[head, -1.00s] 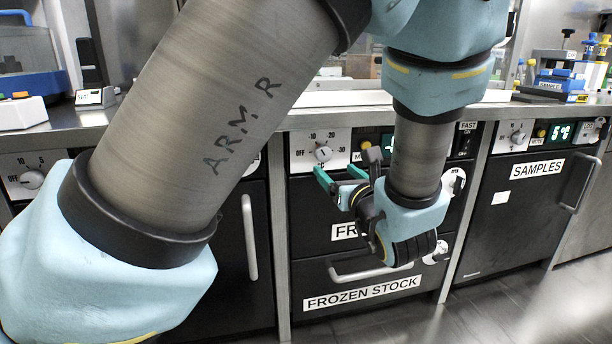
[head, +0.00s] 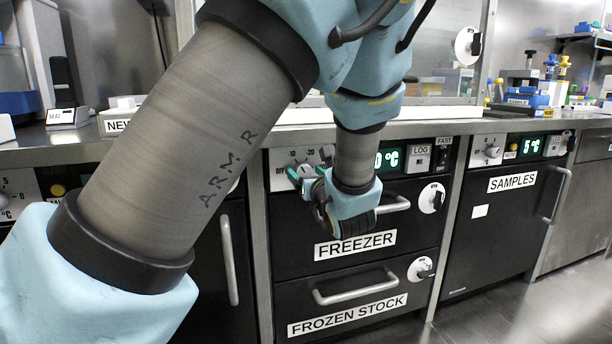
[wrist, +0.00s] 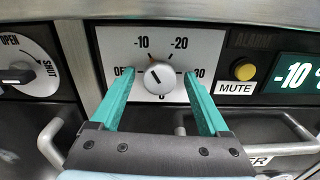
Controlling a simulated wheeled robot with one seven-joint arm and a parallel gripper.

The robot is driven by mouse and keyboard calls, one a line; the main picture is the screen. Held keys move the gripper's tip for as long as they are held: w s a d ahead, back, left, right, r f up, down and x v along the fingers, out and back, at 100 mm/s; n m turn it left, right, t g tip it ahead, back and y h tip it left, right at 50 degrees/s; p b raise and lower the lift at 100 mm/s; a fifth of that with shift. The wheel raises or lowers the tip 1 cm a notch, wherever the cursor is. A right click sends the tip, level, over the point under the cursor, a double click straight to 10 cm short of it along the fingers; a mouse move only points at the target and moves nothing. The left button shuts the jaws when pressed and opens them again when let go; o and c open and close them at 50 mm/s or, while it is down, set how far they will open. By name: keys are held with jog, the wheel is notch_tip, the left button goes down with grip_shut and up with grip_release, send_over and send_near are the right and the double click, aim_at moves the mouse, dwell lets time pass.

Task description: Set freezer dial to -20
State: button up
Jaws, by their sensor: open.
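The freezer dial (wrist: 160,77) is a round white knob on a white plate marked OFF, -10, -20 and -30. Its dark pointer line appears to be toward -10. In the head view the dial (head: 306,172) is partly crowded by my gripper. My gripper (wrist: 159,84) is open, with one teal finger on each side of the knob. I see small gaps between fingers and knob; whether the tips reach past its face is unclear. The freezer display (wrist: 297,74) reads -10 °C.
A yellow MUTE button (wrist: 245,71) is right of the dial plate. An OPEN/SHUT knob (wrist: 14,77) is at the left. The drawer handle (head: 396,205) sticks out below the panel. The steel counter edge (head: 420,129) overhangs above it.

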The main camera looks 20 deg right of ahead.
grip_shut()
dwell(0.6)
